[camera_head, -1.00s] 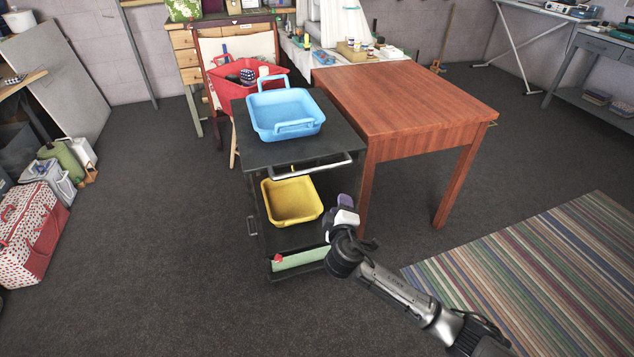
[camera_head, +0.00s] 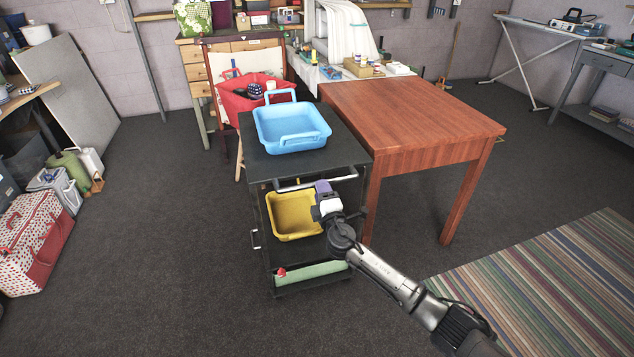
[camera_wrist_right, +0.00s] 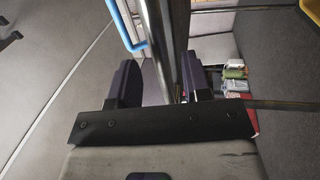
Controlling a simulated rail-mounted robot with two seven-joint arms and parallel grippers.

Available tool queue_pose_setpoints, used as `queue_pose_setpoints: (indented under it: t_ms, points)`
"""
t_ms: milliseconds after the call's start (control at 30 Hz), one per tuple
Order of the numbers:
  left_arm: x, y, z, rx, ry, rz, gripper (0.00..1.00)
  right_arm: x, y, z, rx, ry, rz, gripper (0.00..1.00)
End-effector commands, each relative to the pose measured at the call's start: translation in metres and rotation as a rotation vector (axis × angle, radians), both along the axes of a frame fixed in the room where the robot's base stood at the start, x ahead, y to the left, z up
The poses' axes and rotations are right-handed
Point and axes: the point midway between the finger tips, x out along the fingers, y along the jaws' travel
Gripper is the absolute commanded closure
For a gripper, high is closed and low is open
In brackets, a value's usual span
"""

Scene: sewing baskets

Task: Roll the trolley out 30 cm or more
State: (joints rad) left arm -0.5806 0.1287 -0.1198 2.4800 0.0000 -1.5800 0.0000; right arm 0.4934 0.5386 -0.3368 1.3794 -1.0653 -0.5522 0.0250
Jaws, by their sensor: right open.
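The trolley (camera_head: 258,172) is a dark cart with shelves, standing beside the left side of a reddish wooden table. Its silver handle bar (camera_head: 300,185) runs along the front, just under the top. My left gripper is not in view.
The wooden table (camera_head: 415,115) stands close to the trolley's right side. A red basket (camera_head: 240,100) is behind the trolley. A striped rug (camera_head: 550,280) lies at the front right. The dark floor (camera_head: 180,270) in front and to the left is clear.

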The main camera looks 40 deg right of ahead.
Motion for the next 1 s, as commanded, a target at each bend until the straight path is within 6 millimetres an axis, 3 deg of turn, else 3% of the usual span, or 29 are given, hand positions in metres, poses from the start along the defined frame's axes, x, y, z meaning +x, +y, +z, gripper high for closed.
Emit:
queue_pose_setpoints:
  t_ms: [200,400,867,1000]
  points:
    - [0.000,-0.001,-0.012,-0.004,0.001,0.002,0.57,0.029,-0.011,0.004,0.000,-0.001,-0.002,0.56]
    - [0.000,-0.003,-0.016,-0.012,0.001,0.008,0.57,0.043,-0.017,0.008,0.002,-0.001,-0.001,0.56]
    - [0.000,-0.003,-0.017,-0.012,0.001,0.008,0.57,0.048,-0.019,0.010,0.002,-0.001,-0.001,0.56]
    - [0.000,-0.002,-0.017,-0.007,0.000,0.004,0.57,0.048,-0.019,0.010,0.002,-0.001,-0.001,0.68]
